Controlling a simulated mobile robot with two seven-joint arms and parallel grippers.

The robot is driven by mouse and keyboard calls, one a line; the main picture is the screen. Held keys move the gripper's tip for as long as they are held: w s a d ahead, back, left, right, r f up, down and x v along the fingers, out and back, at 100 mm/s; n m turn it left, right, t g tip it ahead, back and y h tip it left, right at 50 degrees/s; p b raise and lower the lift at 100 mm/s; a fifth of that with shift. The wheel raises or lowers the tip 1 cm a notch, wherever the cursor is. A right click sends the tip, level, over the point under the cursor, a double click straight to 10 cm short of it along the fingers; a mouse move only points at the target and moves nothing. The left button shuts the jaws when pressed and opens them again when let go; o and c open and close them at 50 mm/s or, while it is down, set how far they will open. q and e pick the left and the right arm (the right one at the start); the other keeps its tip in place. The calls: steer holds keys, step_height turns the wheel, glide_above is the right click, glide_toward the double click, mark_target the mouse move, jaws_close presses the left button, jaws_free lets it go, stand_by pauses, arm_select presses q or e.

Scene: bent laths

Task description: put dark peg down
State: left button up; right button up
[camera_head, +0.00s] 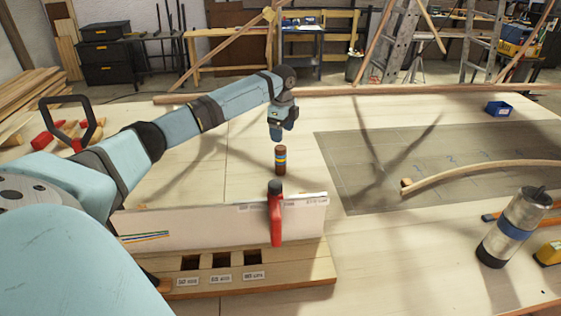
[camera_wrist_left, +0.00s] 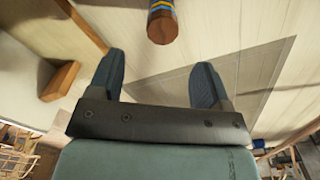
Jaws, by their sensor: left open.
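The dark peg (camera_head: 280,161) is a brown cylinder with blue and yellow bands. It stands upright on the pale tabletop, behind the white board. My left gripper (camera_head: 276,134) is just above it in the head view, apart from it. In the left wrist view the jaws of my left gripper (camera_wrist_left: 160,70) are spread with nothing between them. The peg (camera_wrist_left: 162,22) shows there beyond the fingertips at the top edge, partly cut off. My right gripper is not in view.
A white board (camera_head: 200,228) with a red-handled clamp (camera_head: 276,218) stands in front of the peg. A wooden block with labelled square holes (camera_head: 305,265) lies before it. A grey mat (camera_head: 365,185) with a bent lath (camera_head: 480,168) and a metal canister (camera_head: 515,228) are at right.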

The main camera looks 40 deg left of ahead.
mark_target(281, 147)
arm_select(q)
steer(key=f, duration=0.7)
steer(key=shift+a+f, duration=0.25)
steer(key=shift+f, duration=0.1)
steer(key=c, duration=1)
steer(key=shift+c, duration=0.6)
steer(key=shift+r, duration=0.15)
